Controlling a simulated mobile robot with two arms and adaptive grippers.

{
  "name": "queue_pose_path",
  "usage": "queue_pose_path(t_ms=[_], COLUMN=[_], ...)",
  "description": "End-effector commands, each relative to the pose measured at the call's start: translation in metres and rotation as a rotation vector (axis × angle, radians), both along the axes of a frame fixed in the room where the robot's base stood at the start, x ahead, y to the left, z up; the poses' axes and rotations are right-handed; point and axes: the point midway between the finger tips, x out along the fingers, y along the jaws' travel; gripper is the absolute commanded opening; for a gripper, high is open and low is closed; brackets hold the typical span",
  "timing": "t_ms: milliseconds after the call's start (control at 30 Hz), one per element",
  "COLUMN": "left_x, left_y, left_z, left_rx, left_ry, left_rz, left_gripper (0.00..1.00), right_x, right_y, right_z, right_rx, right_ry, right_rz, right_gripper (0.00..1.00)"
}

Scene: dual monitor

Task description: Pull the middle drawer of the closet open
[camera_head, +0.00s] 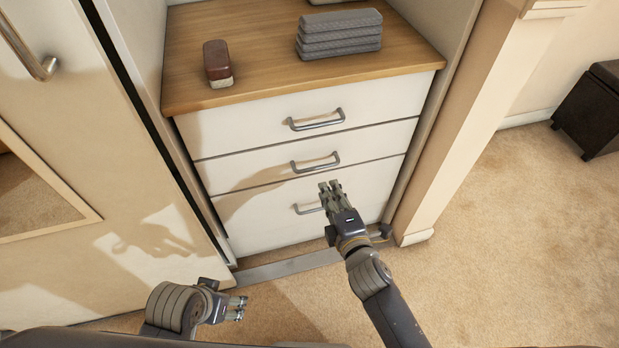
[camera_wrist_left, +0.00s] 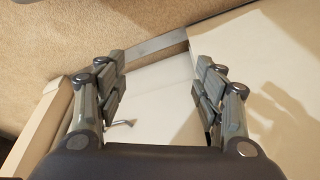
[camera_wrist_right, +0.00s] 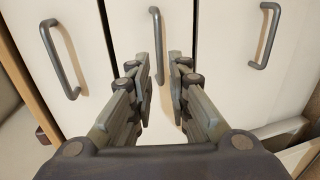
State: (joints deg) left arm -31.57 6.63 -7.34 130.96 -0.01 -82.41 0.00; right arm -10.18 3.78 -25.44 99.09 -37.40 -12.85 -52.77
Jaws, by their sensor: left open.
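The closet holds a stack of three white drawers, all flush and closed. The middle drawer (camera_head: 255,172) has a grey bar handle (camera_head: 316,163). My right gripper (camera_head: 329,186) is in front of the drawers, over the lower drawer's handle in the head view. In the right wrist view, the middle handle (camera_wrist_right: 157,45) stands upright beyond and between the right fingertips (camera_wrist_right: 166,65), apart from them. These fingers are parted and hold nothing. My left gripper (camera_head: 238,308) is low at the left, above the carpet, open and empty; its spread fingers show in the left wrist view (camera_wrist_left: 160,80).
The top drawer's handle (camera_head: 317,120) and bottom drawer's handle (camera_head: 308,209) flank the middle one. A sliding door (camera_head: 90,130) stands at the left, a beige post (camera_head: 470,110) at the right. Folded grey cloths (camera_head: 340,35) and a brush (camera_head: 217,63) lie on the wooden top.

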Motion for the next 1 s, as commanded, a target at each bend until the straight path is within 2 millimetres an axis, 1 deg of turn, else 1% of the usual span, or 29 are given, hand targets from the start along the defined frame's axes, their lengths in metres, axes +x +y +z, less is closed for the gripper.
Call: queue_pose_path(t_ms=[167, 400, 467, 600, 700, 833, 1000], left_x=[-0.002, -0.012, -0.012, -0.012, -0.012, -0.012, -0.012], left_y=[0.001, 0.002, 0.003, 0.002, 0.002, 0.002, 0.002], left_z=[0.012, 0.043, 0.038, 0.034, 0.031, 0.030, 0.030], left_rx=[-0.001, -0.001, -0.001, -0.001, -0.001, -0.001, -0.001], left_ry=[-0.008, -0.026, -0.023, -0.024, -0.023, -0.023, -0.024], left_rz=[0.001, 0.002, 0.002, 0.002, 0.002, 0.002, 0.002], left_gripper=[0.63, 0.63, 0.63, 0.63, 0.63, 0.63, 0.63], right_x=[0.016, 0.054, 0.064, 0.084, 0.093, 0.099, 0.100], right_y=[0.005, 0.018, 0.022, 0.028, 0.030, 0.032, 0.033], right_z=[-0.001, -0.010, -0.013, -0.018, -0.020, -0.021, -0.020], right_rx=[-0.002, 0.001, 0.001, 0.001, -0.001, 0.000, 0.001], right_ry=[-0.007, -0.007, -0.006, -0.005, -0.004, -0.003, -0.003], right_rz=[0.001, 0.001, 0.001, 0.000, 0.000, 0.000, 0.000], right_gripper=[0.17, 0.17, 0.17, 0.17, 0.17, 0.17, 0.17])
